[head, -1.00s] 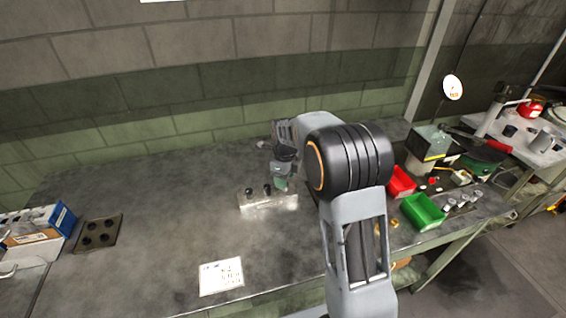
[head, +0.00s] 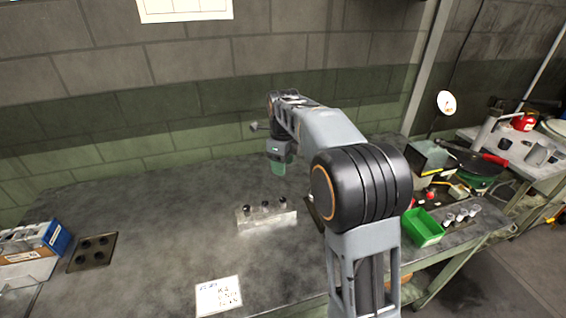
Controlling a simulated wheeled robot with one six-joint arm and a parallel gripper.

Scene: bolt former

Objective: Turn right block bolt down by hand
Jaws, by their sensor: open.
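A pale metal block (head: 266,221) stands on the workbench, left of my arm. Three dark-headed bolts stick up from its top: a left one (head: 246,209), a middle one (head: 265,205) and the right block bolt (head: 283,201). How far each is screwed in is too small to tell. My gripper (head: 280,168) is raised above and behind the block, near the right bolt in the picture and apart from it. Its greenish end points down and it is open; nothing shows between the jaws, though the fingers are small here.
A white card (head: 219,295) lies at the bench front. A dark plate with holes (head: 92,252) and a blue-white box (head: 35,238) are at the left. A green bin (head: 423,228) stands right of my arm. The bench between plate and block is clear.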

